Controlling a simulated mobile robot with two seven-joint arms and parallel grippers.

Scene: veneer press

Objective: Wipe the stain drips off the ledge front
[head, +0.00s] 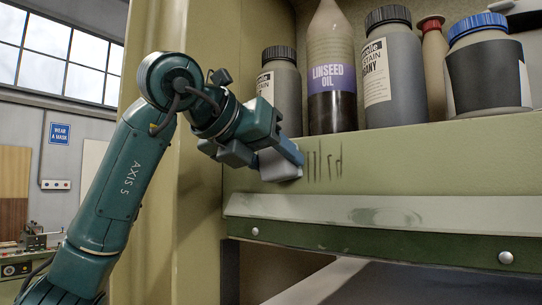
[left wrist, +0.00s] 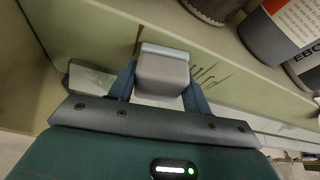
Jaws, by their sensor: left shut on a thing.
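Dark stain drips (head: 324,163) run down the green ledge front (head: 430,150) as several thin vertical streaks below the bottles. They also show in the left wrist view (left wrist: 203,74), just right of my gripper. My left gripper (head: 284,156) is shut on a pale grey block (head: 277,168), which shows between the blue fingers in the left wrist view (left wrist: 163,72). The block is at the ledge front, immediately left of the streaks, and appears to touch it. The fingers and block may hide part of the drips. My right gripper is not in view.
On the shelf above stand a linseed oil bottle (head: 331,75), a grey stain bottle (head: 393,78), another stain bottle (head: 283,85) and a blue-lidded jar (head: 487,72). Below, a pale sloping strip (head: 450,220) with a dark smudge juts out. The cabinet side (head: 190,200) is left.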

